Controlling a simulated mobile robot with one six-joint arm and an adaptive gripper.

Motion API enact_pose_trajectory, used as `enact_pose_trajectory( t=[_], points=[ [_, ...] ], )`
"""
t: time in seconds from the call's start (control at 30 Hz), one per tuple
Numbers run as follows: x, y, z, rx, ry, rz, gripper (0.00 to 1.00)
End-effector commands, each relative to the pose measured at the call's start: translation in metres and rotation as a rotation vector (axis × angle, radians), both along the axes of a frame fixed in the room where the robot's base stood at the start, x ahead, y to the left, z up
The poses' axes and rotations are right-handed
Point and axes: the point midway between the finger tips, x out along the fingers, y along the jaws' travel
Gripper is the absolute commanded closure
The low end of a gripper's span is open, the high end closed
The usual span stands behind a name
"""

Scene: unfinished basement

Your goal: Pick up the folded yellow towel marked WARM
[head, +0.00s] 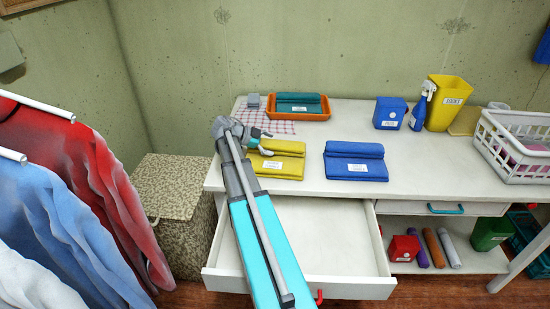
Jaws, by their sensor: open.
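A folded yellow towel (288,168) with a small white label lies on the white bench top near its front left. The label's lettering is too small to read. My gripper (267,143) is open at the towel's back left part, over or beside it. I cannot tell whether it touches the towel. My arm comes up from the bottom and covers the area left of the towel. No thing shows between the fingers.
A folded blue towel (356,169) lies right of the yellow one. Behind, an orange tray (297,117) holds a folded teal towel (298,97) beside a checked cloth (284,127). An open drawer (345,288) juts out below. A white basket (508,160) stands at right.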

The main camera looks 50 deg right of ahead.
Motion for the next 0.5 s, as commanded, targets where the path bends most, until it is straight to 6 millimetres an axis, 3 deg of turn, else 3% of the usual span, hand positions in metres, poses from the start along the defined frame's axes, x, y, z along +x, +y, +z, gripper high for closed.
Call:
enact_pose_trajectory(
  t=[0.33, 0.5],
  points=[
    [0.0004, 0.0006, 0.0001, 0.0, 0.0, 0.0, 0.0],
    [0.0005, 0.0007, 0.0001, 0.0, 0.0, 0.0, 0.32]
  ],
)
